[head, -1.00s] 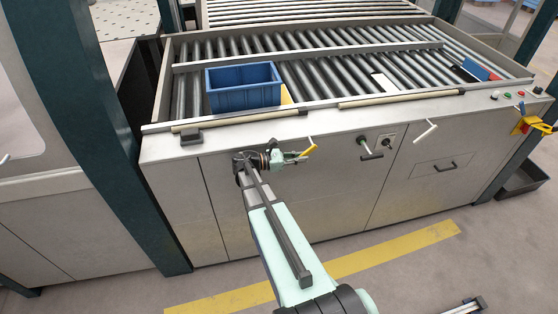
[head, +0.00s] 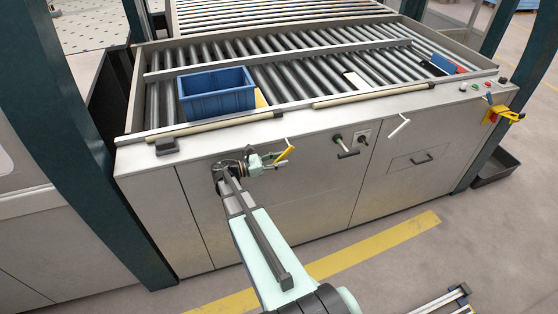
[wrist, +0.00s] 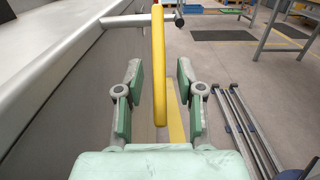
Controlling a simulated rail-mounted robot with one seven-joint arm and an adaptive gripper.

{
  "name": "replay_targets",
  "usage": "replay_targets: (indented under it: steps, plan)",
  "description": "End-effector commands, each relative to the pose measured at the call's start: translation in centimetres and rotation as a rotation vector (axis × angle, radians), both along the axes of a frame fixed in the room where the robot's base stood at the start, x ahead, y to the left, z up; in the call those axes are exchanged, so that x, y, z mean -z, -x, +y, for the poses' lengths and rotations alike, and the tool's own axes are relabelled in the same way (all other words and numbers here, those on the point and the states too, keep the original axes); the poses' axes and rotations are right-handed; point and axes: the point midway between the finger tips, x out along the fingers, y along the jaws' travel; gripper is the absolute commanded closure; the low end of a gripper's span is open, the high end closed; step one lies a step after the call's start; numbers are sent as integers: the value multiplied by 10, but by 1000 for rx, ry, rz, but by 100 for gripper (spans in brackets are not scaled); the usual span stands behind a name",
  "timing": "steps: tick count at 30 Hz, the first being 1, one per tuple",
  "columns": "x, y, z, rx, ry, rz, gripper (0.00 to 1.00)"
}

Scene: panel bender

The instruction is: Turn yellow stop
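The yellow stop (head: 285,153) is a flat lever at the end of a rod on the front panel, just below the top edge of the roller table. In the wrist view the yellow stop (wrist: 159,65) stands upright between the two fingers, with a visible gap on each side. My gripper (head: 264,162) is in front of the panel at the stop's left in the head view. In the wrist view my gripper (wrist: 160,85) is open, its green pads on either side of the lever. The lever's lower end lies low between the fingers.
A similar white lever (head: 399,127) sits further right on the panel, past black-handled knobs (head: 347,154). A blue bin (head: 217,93) stands on the rollers above. A yellow and red switch box (head: 503,115) is at the right corner. The floor in front is mostly clear.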

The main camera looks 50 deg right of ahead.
Motion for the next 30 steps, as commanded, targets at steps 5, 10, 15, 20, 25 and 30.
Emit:
replay_targets:
  steps: [5,10,15,20,25,30]
  plan:
    - [0,-2,3,-1,0,0,62]
    - [0,-11,17,-3,-1,0,62]
    - [0,-27,45,-4,0,0,62]
    - [1,-42,71,-3,-1,0,62]
    - [1,-53,93,-1,0,0,62]
    - [1,-58,103,0,0,0,62]
